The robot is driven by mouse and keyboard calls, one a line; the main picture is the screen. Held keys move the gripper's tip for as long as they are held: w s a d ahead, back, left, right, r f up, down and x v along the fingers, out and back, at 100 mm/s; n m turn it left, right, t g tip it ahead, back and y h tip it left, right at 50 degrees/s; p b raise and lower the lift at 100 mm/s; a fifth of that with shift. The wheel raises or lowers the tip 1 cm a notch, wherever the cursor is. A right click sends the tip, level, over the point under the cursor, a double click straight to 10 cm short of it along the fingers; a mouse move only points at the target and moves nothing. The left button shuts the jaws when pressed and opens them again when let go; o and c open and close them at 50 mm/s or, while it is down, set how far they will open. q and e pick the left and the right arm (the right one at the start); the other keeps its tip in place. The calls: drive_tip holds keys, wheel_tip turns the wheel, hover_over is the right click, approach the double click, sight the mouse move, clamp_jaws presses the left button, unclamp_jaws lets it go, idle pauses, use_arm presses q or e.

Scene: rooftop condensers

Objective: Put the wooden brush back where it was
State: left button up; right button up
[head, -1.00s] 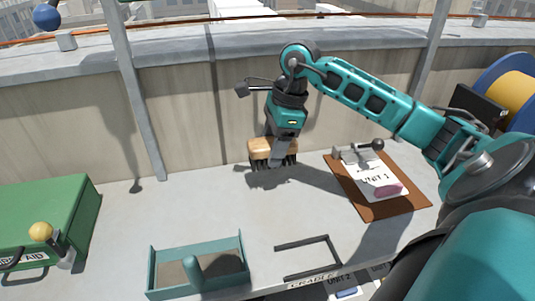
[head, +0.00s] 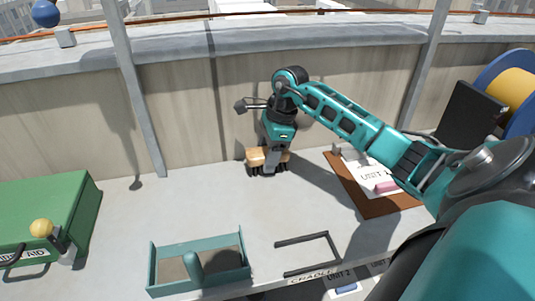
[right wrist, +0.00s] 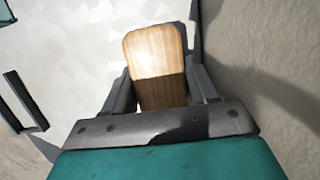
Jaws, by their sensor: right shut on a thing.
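The wooden brush (head: 255,158) has a light wood block and dark bristles. It is upright with bristles down at the back of the grey bench, close to the wall. My right gripper (head: 271,162) is shut on it from above. In the right wrist view the wood block (right wrist: 157,62) shows between the two fingers (right wrist: 162,92). The bristles look to be at or just above the bench top; I cannot tell which. My left gripper is not in view.
A teal tray (head: 246,268) and a dark bracket marked CRADLE (head: 308,240) are near the front edge. A clipboard (head: 375,205) lies at right, partly behind my arm. A green first-aid box (head: 45,215) is at left. The bench middle is clear.

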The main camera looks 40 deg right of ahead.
drive_tip(key=shift+f, duration=0.15)
drive_tip(key=o, duration=1)
drive_tip(key=v, duration=1.2)
drive_tip(key=shift+d+p, duration=0.1)
drive_tip(key=shift+p, duration=0.25)
drive_tip(key=shift+s, duration=0.1)
